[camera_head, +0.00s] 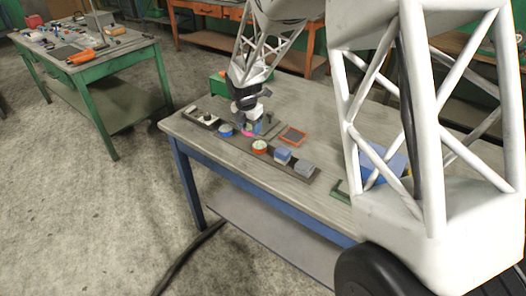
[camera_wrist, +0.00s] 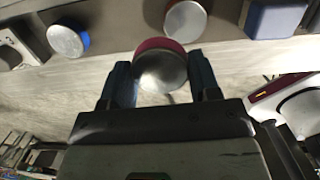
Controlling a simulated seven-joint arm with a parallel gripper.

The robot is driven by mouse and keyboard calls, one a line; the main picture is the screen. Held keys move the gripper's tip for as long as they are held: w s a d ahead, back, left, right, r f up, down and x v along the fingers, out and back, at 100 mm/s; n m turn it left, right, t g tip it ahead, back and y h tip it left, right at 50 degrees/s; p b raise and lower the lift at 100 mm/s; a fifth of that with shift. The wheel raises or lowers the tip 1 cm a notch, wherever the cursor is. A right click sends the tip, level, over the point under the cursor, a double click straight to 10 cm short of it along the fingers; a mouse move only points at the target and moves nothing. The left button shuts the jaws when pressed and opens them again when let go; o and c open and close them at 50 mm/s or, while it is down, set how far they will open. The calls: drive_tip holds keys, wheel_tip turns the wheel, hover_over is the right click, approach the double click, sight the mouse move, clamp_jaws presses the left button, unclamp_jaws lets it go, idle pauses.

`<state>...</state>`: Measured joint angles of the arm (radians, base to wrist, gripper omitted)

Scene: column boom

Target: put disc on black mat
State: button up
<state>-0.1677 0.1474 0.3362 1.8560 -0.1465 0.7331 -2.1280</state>
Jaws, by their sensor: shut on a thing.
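A disc with a dark red rim and a shiny grey face (camera_wrist: 162,68) is between the two fingers of my gripper (camera_wrist: 161,80) in the wrist view. My gripper is shut on it, at the edge of the dark strip. In the head view my gripper (camera_head: 248,124) is low over the table, with a small pink edge of the disc (camera_head: 247,133) showing below it. A long dark strip (camera_head: 230,143) runs along the table's near edge and bears several objects. I cannot tell for certain which dark surface is the black mat.
On the strip stand a blue-rimmed round piece (camera_head: 225,130), an orange-rimmed round piece (camera_head: 259,146), a blue block (camera_head: 282,155) and a grey block (camera_head: 305,168). An orange-framed dark square (camera_head: 292,136) lies behind. A green box (camera_head: 218,84) stands farther back. The tabletop (camera_head: 315,108) has free room.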

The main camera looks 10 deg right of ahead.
drive_tip(key=s, duration=0.3)
drive_tip(key=s+f, duration=0.1)
drive_tip(key=s, duration=0.3)
drive_tip(key=s+f, duration=0.1)
drive_tip(key=s, duration=0.3)
drive_tip(key=shift+f, duration=0.15)
drive_tip(key=shift+w, duration=0.15)
hover_over(243, 140)
drive_tip(key=shift+a+f, duration=0.2)
drive_tip(key=shift+f, duration=0.6)
drive_tip(key=shift+f, duration=1.7)
drive_tip(key=shift+f, duration=0.15)
drive_tip(key=o, duration=1.2)
drive_tip(key=shift+s, duration=0.2)
drive_tip(key=shift+c, duration=0.2)
